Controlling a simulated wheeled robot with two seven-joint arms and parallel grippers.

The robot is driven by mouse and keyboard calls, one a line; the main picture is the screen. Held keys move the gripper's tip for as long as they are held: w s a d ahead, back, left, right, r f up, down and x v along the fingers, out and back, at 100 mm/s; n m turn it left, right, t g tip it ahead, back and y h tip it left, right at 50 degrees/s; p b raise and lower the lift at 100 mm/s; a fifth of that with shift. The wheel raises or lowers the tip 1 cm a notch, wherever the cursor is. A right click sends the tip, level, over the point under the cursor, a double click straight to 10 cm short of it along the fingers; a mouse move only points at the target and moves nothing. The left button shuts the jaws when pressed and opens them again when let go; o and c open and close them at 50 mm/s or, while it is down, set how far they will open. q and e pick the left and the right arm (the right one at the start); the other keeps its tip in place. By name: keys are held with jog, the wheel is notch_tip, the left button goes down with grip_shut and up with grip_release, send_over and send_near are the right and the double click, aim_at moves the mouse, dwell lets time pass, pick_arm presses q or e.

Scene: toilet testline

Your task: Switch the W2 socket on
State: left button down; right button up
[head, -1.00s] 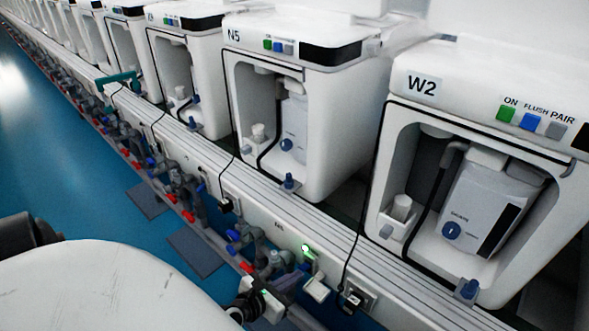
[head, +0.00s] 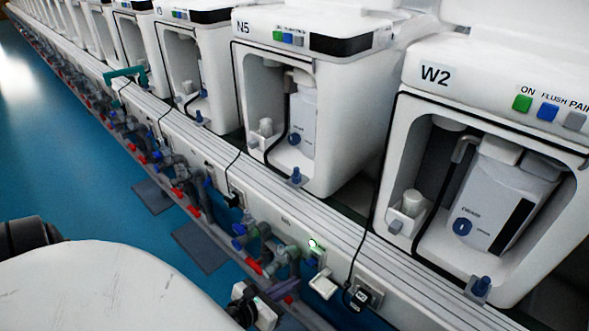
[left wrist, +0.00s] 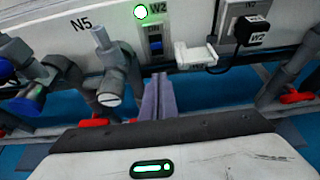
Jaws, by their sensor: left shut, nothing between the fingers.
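The W2 socket switch (left wrist: 155,44) is a narrow dark plate with a blue rocker, under a lit green lamp (left wrist: 141,12) and beside a W2 label. In the head view the lamp (head: 312,243) glows on the rail's front. My left gripper (left wrist: 158,80) is shut and empty, its purple-grey fingertips just below the switch in the picture; I cannot tell whether they touch it. It also shows in the head view (head: 292,284), low in front of the rail. A black W2 plug (left wrist: 250,32) sits in a socket to the right. My right gripper is not shown.
A white flap-like part (left wrist: 195,55) sticks out right of the switch. Grey pipes (left wrist: 110,80) and red-handled valves (left wrist: 295,98) crowd below and beside the fingers. The W2 unit (head: 435,75) stands above the rail. Blue floor (head: 80,150) is open at the left.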

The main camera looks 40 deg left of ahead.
pick_arm(q)
jog(key=s+r+p, duration=0.1)
jog(key=s+r, duration=0.3)
jog(key=r, duration=0.1)
jog(key=shift+s+r+p, duration=0.15)
jog(key=shift+s+p, duration=0.1)
jog(key=shift+p, duration=0.15)
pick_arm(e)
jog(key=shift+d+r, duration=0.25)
pick_arm(q)
jog(key=shift+d, duration=0.1)
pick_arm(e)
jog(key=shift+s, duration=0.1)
